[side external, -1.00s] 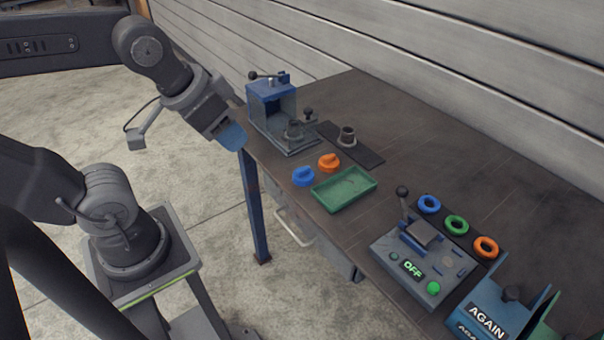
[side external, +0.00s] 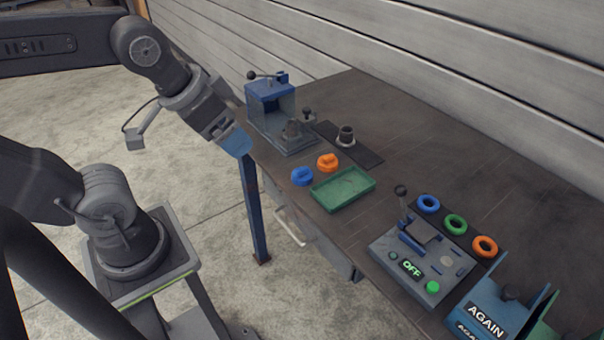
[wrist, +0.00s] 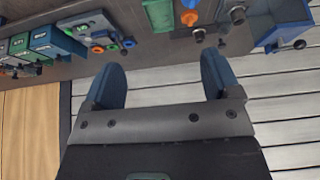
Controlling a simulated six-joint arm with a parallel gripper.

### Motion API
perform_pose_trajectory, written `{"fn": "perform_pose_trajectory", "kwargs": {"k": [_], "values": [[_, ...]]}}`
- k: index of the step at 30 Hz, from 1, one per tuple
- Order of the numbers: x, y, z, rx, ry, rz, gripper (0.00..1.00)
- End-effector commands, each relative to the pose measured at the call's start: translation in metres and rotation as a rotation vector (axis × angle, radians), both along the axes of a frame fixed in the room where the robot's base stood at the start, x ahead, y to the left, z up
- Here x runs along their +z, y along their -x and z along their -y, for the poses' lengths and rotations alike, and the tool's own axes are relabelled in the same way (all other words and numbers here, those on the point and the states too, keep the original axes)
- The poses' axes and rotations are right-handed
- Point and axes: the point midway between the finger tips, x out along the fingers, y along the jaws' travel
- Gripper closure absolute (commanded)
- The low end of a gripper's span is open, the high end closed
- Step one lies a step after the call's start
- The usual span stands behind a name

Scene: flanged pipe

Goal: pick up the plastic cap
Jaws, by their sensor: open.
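A blue plastic cap (side external: 302,176) and an orange plastic cap (side external: 328,162) sit side by side on the bench, just behind the green tray (side external: 343,190). In the wrist view the orange cap (wrist: 189,18) and the blue cap (wrist: 189,3) show near the top edge. My gripper (side external: 238,143), with blue fingers, hangs in the air left of the bench edge, apart from both caps. In the wrist view its two fingers (wrist: 162,80) stand wide apart with nothing between them.
A blue clamp fixture (side external: 270,105) stands at the bench's far left corner, with a dark flanged pipe piece (side external: 346,137) on a dark plate beside it. A control box (side external: 422,255), coloured rings (side external: 455,224) and a blue bin (side external: 490,308) lie to the right. The bench's back right is bare.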

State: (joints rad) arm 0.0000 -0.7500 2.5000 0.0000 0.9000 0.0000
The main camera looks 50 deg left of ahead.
Motion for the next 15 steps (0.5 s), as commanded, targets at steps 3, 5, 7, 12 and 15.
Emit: {"fn": "perform_pose_trajectory", "kwargs": {"k": [3,5,7,12,15], "values": [[0.000,0.000,0.000,0.000,0.000,0.000,0.11],[0.000,0.000,0.000,0.000,0.000,0.000,0.11],[0.000,0.000,0.000,0.000,0.000,0.000,0.11],[0.000,-0.010,-0.002,-0.063,-0.051,-0.033,0.11],[-0.001,-0.029,-0.005,-0.181,-0.137,-0.093,0.11]]}}
